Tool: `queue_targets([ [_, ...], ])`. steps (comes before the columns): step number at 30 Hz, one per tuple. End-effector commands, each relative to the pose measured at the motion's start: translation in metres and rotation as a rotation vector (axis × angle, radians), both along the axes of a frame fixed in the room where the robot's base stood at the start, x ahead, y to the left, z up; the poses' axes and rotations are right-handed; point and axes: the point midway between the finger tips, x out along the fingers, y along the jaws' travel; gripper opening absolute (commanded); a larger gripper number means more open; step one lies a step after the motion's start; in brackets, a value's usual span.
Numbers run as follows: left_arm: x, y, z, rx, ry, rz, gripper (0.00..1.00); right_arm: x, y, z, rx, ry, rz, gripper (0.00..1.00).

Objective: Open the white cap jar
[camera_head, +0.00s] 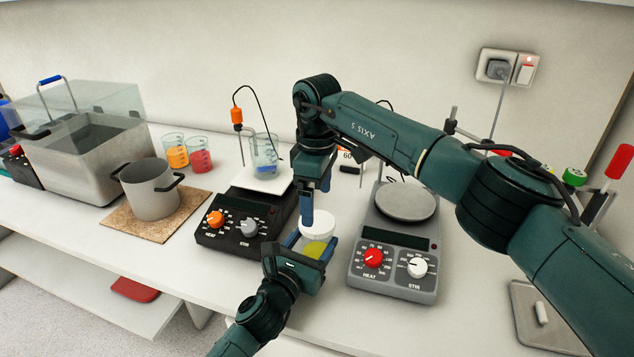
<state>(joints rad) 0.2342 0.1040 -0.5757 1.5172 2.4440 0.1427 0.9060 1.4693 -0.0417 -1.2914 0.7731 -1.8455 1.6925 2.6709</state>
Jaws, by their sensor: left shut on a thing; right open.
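The jar (315,249) with yellow-green contents and a white cap (318,222) stands between the two hotplates, near the middle of the view. My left gripper (312,244) comes from below and is shut around the jar's body. The white cap sits on top of the jar. My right gripper (315,207) points down from above, open, with its fingers at the cap. One right finger overlaps the cap's left side in the view. I cannot tell whether the fingers touch it.
A black hotplate (240,222) with a beaker (264,150) stands left of the jar. A grey hotplate (395,270) stands right. Further left are a pot (150,196) on a cork mat (118,222), orange and red beakers and a water bath (75,165).

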Motion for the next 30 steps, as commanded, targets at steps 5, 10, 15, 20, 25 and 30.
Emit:
queue_targets([
  [5,0.0,0.0,0.0,0.0,0.001,0.0,0.0,0.0,0.0,-0.029,-0.001,0.003,0.001,0.87],
  [10,0.0,0.0,0.0,0.0,0.001,0.0,0.0,0.0,0.0,-0.045,-0.001,0.0,0.001,0.87],
  [15,0.0,0.0,0.0,0.0,0.001,0.0,0.0,0.0,0.0,-0.049,-0.001,-0.001,0.002,0.87],
  [20,0.0,0.0,0.0,0.0,0.001,0.0,0.0,0.0,0.0,-0.049,-0.001,-0.001,0.002,0.87],
  [25,0.0,0.0,0.0,0.0,0.001,0.0,0.0,0.0,0.0,-0.049,-0.001,0.0,0.002,0.74],
  [30,0.0,0.0,0.0,0.0,0.001,0.0,0.0,0.0,0.0,-0.049,-0.001,0.0,0.002,0.6],
])
